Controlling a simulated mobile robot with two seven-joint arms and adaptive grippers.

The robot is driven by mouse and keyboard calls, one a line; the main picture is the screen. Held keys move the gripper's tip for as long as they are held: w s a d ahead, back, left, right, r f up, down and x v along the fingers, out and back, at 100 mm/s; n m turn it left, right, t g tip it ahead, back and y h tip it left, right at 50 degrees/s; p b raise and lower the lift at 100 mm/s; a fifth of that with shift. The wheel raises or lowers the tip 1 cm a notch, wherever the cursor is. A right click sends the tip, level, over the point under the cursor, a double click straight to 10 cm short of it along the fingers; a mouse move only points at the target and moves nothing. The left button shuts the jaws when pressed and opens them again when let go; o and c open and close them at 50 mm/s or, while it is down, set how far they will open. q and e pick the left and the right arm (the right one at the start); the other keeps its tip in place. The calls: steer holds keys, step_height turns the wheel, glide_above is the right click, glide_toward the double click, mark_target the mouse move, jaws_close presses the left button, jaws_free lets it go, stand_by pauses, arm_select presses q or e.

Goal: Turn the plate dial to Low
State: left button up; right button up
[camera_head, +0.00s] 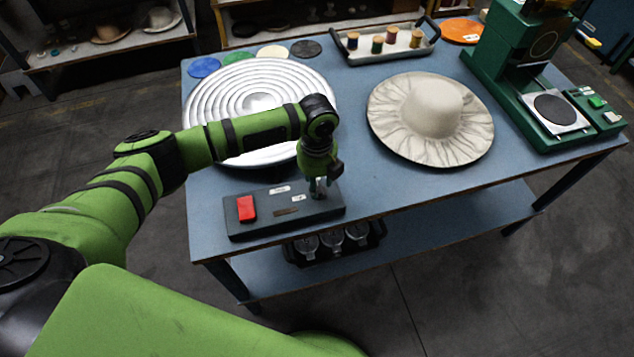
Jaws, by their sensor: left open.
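A dark control box (284,226) sits at the front left of the blue table, with a red switch (246,208) and small pale labels on top. My left gripper (318,190) points down at the right end of the box. It is open, and its fingertips are at or just above a small metallic part there. This may be the plate dial, but the gripper mostly hides it. I cannot tell whether the fingers touch it or where the dial points. The ringed silver plate (215,100) lies behind the box, partly covered by my left arm. My right gripper is not in view.
A cream wide-brimmed hat (433,118) lies mid-table. A green press (520,60) stands at the right. A tray of thread spools (432,38) and colored discs (205,67) lie at the back. Bare table (370,195) shows between box and hat.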

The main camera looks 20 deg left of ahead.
arm_select(q)
step_height(320, 180, up, 11)
steer(key=shift+f, duration=0.15)
stand_by(0.5)
